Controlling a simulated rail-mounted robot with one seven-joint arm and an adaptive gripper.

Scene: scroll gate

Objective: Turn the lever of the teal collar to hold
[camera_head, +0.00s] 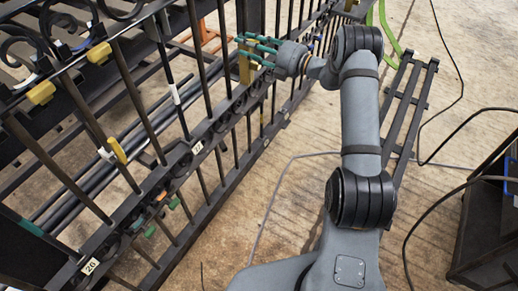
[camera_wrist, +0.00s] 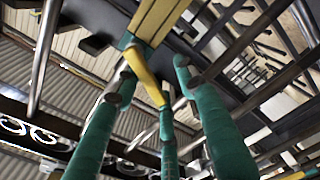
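My gripper (camera_head: 262,50), with long teal fingers, reaches from the right to the gate's bars in the head view. In the wrist view my gripper (camera_wrist: 158,90) has its fingers spread apart. A yellow lever (camera_wrist: 148,77) hangs slanting between them, below a yellow block (camera_wrist: 156,18). Its lower end overlaps the middle fingertip; I cannot tell whether they touch. A small teal band (camera_wrist: 125,41) shows where lever and block meet, perhaps the teal collar. In the head view a yellow block (camera_head: 245,66) stands just below the fingers; the lever is not clear there.
The dark gate (camera_head: 190,150) runs diagonally across the left, with scrolls, bars and number tags. Other yellow blocks (camera_head: 41,93) and a yellow lever (camera_head: 117,150) sit on its bars. A slatted rack (camera_head: 408,105) and loose cables lie right of my arm. The floor (camera_head: 300,180) between is mostly clear.

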